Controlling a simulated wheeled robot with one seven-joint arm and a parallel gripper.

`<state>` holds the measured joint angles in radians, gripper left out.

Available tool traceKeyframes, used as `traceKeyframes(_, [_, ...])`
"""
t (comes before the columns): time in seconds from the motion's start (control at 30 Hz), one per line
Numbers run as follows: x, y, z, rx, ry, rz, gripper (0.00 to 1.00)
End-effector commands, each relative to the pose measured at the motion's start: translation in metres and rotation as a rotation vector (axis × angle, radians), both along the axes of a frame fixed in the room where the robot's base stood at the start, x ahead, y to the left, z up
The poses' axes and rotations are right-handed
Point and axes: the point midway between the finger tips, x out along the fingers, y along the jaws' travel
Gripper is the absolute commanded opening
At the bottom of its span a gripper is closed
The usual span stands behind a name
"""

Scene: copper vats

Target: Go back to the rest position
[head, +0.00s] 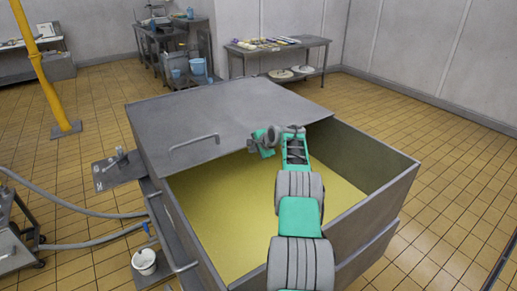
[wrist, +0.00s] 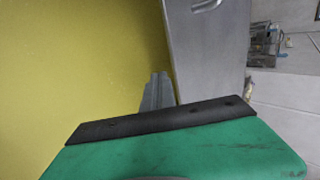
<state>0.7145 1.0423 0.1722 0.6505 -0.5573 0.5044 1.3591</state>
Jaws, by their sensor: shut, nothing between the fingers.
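My arm reaches in the head view over a large grey metal vat (head: 370,195) filled with a flat yellow content (head: 215,210). My gripper (head: 252,147) is above the yellow surface, close to the front edge of the grey lid (head: 215,110), which covers the far part of the vat. In the wrist view my gripper's grey fingers (wrist: 158,92) are together with nothing between them. The yellow surface (wrist: 80,60) fills the left of that view, and the lid (wrist: 205,60) with its handle (wrist: 205,5) is to the right. Whether the fingers touch the lid cannot be told.
A white bucket (head: 144,261) stands beside the vat at the left, near grey hoses (head: 90,213). A yellow post (head: 38,70) stands at the far left. A table with items (head: 280,44) is at the back. The tiled floor at the right (head: 455,190) is clear.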

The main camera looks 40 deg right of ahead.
Motion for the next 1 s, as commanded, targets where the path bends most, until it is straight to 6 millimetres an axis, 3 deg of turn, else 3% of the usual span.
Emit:
traceKeyframes(0.4, [-0.057, 0.001, 0.05, 0.0, 0.0, -0.001, 0.0])
traceKeyframes(0.57, [-0.063, 0.002, 0.057, 0.0, 0.002, 0.0, 0.0])
traceKeyframes(0.67, [-0.062, 0.017, 0.065, -0.024, 0.013, 0.032, 0.0])
traceKeyframes(0.77, [-0.063, 0.066, 0.087, -0.106, 0.054, 0.135, 0.0])
traceKeyframes(0.87, [-0.081, 0.144, 0.113, -0.238, 0.122, 0.307, 0.0])
traceKeyframes(1.0, [-0.143, 0.251, 0.132, -0.431, 0.221, 0.584, 0.0])
